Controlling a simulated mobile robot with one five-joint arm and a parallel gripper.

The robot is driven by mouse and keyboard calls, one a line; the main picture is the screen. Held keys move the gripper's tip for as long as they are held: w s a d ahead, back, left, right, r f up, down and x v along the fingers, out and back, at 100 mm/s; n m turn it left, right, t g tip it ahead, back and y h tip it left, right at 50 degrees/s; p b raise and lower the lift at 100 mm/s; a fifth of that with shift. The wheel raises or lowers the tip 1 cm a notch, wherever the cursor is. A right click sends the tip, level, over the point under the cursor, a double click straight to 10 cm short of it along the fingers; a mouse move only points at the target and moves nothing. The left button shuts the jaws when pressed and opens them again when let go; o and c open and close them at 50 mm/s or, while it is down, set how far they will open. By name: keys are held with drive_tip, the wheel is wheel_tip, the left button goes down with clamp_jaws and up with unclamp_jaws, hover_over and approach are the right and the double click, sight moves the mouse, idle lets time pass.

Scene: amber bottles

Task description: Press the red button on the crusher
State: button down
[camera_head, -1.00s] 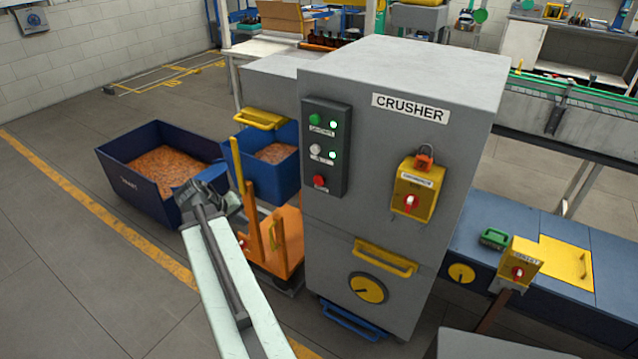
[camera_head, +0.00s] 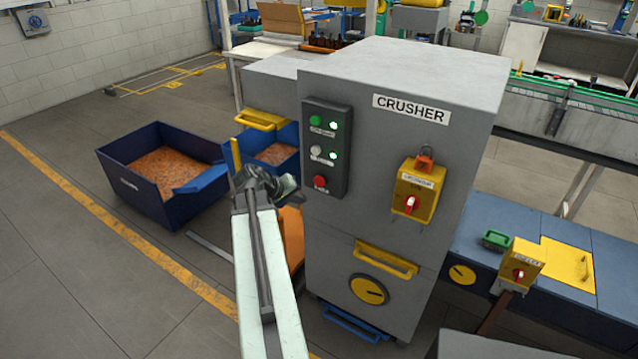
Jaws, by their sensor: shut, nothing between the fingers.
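The crusher (camera_head: 340,235) is a tall grey cabinet in the middle of the head view. A dark control panel (camera_head: 340,172) is on the left of its front face. The red button (camera_head: 320,182) is the lowest control on that panel, below a white one and a green one. My gripper (camera_head: 268,182) is to the left of the panel, about level with the red button in the picture and apart from it. It is shut and empty. Its fingertips are small and hard to make out.
A yellow switch box (camera_head: 414,192) with a red knob and padlock is on the crusher's front. A yellow handle (camera_head: 386,259) and dial are lower down. Blue bins (camera_head: 125,185) stand at left behind my arm. An orange cart (camera_head: 292,232) is partly hidden.

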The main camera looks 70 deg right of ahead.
sight(319, 186)
drive_tip(key=s+d, duration=0.1)
drive_tip(key=d, duration=0.5)
drive_tip(key=shift+s+d, duration=0.4)
drive_tip(key=shift+d, duration=0.1)
idle(1.6)
drive_tip(key=shift+s+d, duration=0.1)
drive_tip(key=shift+d, duration=0.2)
drive_tip(key=shift+s+d, duration=0.1)
drive_tip(key=shift+d, duration=0.35)
idle(0.5)
drive_tip(key=shift+a, duration=0.15)
drive_tip(key=shift+w+a, duration=0.2)
drive_tip(key=shift+a, duration=0.5)
drive_tip(key=a, duration=0.2)
drive_tip(key=w+a, duration=0.1)
drive_tip(key=a, duration=0.2)
drive_tip(key=shift+w, duration=0.15)
